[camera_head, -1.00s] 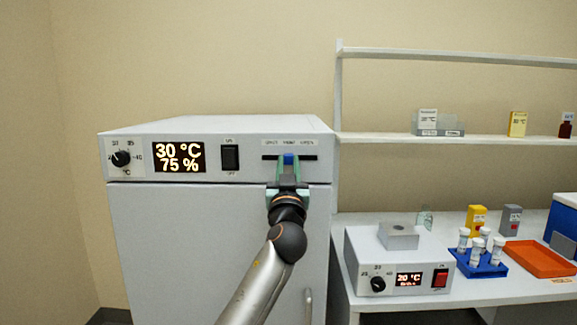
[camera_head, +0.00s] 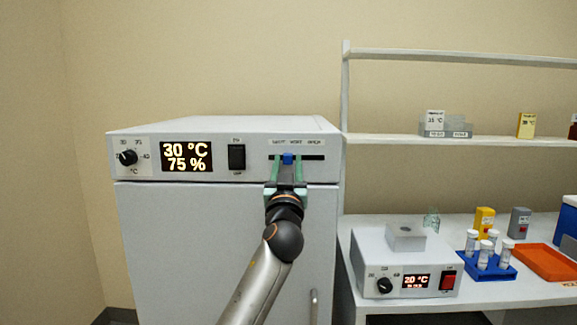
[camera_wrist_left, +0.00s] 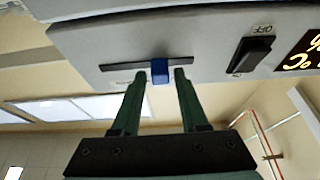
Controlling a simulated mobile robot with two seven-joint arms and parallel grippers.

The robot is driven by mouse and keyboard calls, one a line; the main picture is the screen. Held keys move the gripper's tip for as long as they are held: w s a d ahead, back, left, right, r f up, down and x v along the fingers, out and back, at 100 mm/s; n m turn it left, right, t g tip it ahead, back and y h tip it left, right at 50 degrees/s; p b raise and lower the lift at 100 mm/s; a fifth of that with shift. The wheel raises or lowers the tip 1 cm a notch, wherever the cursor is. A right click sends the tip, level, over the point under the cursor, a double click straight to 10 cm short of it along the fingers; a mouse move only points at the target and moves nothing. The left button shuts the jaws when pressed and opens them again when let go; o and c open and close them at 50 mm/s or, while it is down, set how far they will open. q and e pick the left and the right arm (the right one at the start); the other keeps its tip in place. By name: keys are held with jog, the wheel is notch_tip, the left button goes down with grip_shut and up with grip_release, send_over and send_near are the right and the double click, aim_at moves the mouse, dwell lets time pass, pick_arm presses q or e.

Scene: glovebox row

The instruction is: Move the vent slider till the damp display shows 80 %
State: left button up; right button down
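The vent slider (camera_head: 287,159) is a small blue knob in a dark horizontal slot on the grey cabinet's front. It sits left of the slot's middle in the head view. The display (camera_head: 186,157) reads 30 °C and 75 %. My left gripper (camera_head: 286,167) is at the slot, with one green finger on each side of the knob. In the left wrist view, the knob (camera_wrist_left: 160,71) shows between the fingertips (camera_wrist_left: 160,76) with a narrow gap on both sides. The fingers are open. My right gripper is not in view.
A black rocker switch (camera_head: 237,157) and a dial (camera_head: 128,157) are left of the slot. On the right, a bench holds a small heater box (camera_head: 404,262), a blue tube rack (camera_head: 484,266) and an orange tray (camera_head: 548,262). Shelves hang above the bench.

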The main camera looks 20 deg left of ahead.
pick_arm(q)
jog(key=shift+o, duration=0.8)
jog(key=shift+s+d+f, duration=0.1)
jog(key=shift+s+f, duration=0.1)
jog(key=shift+s, duration=0.1)
jog(key=b+v, duration=0.2)
jog(key=v, duration=0.9)
jog(key=shift+s, duration=0.35)
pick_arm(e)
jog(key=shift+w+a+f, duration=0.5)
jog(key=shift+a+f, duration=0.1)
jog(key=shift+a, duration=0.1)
pick_arm(q)
jog(key=shift+d+f, duration=0.1)
jog(key=shift+f, duration=0.05)
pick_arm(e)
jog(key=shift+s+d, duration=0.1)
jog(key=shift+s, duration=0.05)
